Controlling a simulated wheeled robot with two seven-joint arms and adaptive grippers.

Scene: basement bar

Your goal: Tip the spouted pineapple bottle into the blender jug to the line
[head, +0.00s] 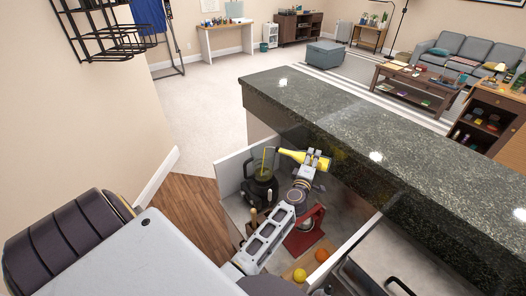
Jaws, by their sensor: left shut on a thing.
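The yellow pineapple bottle (291,155) is tilted almost flat, with its spout pointing left. My left gripper (316,160) is shut on its right end and holds it up and to the right of the blender jug. A thin yellow stream (265,158) runs from the spout down to the blender jug (262,175), which is dark and see-through and stands upright on the lower counter. The line on the jug and the level inside are too small to tell. My right gripper does not show.
A red and silver appliance (303,232) stands in front of the jug. An orange (321,255) and a yellow fruit (299,275) lie nearer. The dark stone bar top (350,140) rises behind and right. A pale low wall (228,172) edges the counter's left side.

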